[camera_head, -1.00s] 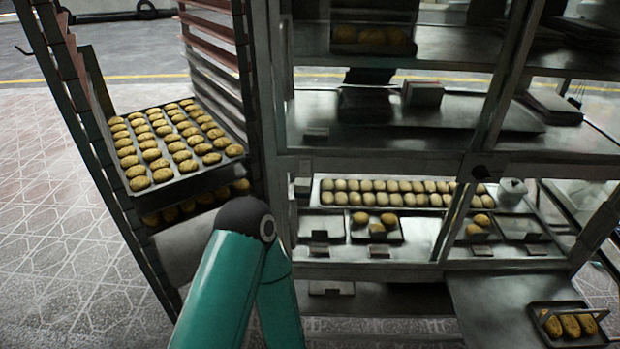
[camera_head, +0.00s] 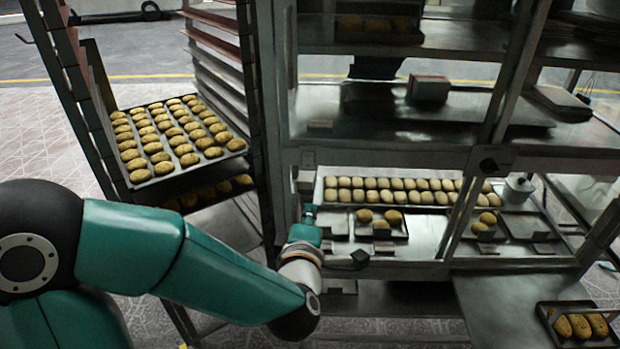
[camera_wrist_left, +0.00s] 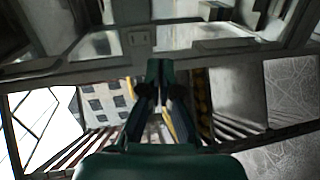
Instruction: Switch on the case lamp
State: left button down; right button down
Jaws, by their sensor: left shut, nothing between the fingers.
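A small pale plate (camera_head: 308,160), which looks like a switch, sits on the left front post of the metal display case (camera_head: 400,158). It also shows in the left wrist view as a plate with small dark marks (camera_wrist_left: 139,39). My left gripper (camera_head: 310,210) is at the case's left front, below the plate and apart from it. In the left wrist view its fingers (camera_wrist_left: 160,66) are together with nothing between them, pointing toward the case frame. I cannot make out a lamp in the case. My right gripper is out of view.
A rack with a tray of cookies (camera_head: 240,153) stands left of the case. Buns on trays (camera_head: 407,234) lie on the lower shelf. A dark knob-like part (camera_head: 488,165) is on the middle post. A bread tray (camera_head: 583,341) rests at lower right.

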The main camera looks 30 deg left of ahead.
pick_arm(q)
jog(key=shift+s+a+r+n+y, duration=0.25)
jog(key=shift+a+r+n, duration=0.1)
jog(key=shift+r, duration=0.1)
jog(key=shift+s+a+r+n+y, duration=0.25)
jog(key=shift+r+n, duration=0.1)
jog(key=shift+r, duration=0.1)
jog(key=shift+w, duration=0.1)
jog(key=p, duration=0.6)
send_near(308, 167)
jog(key=x, duration=0.7)
jog(key=shift+w, duration=0.1)
